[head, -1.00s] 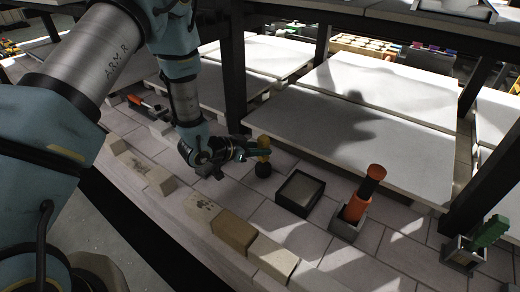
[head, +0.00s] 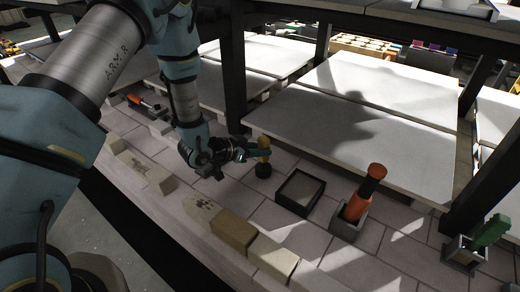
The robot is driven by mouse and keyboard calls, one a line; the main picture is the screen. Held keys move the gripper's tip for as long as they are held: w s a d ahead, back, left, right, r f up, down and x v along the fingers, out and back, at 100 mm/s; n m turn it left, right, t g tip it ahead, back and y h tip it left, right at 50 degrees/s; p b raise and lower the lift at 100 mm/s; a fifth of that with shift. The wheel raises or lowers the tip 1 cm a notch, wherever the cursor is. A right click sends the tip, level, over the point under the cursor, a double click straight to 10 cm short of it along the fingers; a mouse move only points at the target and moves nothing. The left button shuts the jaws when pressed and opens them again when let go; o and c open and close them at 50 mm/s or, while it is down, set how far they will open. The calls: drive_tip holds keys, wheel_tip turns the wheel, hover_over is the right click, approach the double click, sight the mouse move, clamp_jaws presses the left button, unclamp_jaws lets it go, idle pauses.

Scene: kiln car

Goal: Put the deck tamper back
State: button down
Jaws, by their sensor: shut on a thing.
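The tool I take for the deck tamper has a yellow upper part (head: 263,142) and a dark, rounded lower end (head: 263,170). It is upright over the pale tiled deck, left of a shallow black-rimmed square tray (head: 281,200) with a grey inside. My gripper (head: 260,153) is shut on the tamper's middle, reaching in from the left. I cannot tell whether the lower end touches the deck.
An orange and black tool (head: 364,193) stands in a grey holder (head: 345,229) on the right. A green tool (head: 490,231) stands in another holder farther right. Pale blocks (head: 233,232) line the front edge. Dark posts (head: 235,75) and pale shelf slabs (head: 360,138) bound the back.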

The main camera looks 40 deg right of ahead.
sight(263, 138)
drive_tip(key=shift+f, duration=0.3)
idle(0.5)
drive_tip(key=shift+c, duration=2.2)
unclamp_jaws()
drive_tip(key=shift+o, duration=0.4)
drive_tip(key=o, duration=0.4)
drive_tip(key=shift+c, duration=0.2)
drive_tip(key=shift+r, duration=0.1)
drive_tip(key=shift+r+p, duration=1.45)
drive_tip(key=shift+r, duration=0.95)
drive_tip(key=shift+r, duration=0.1)
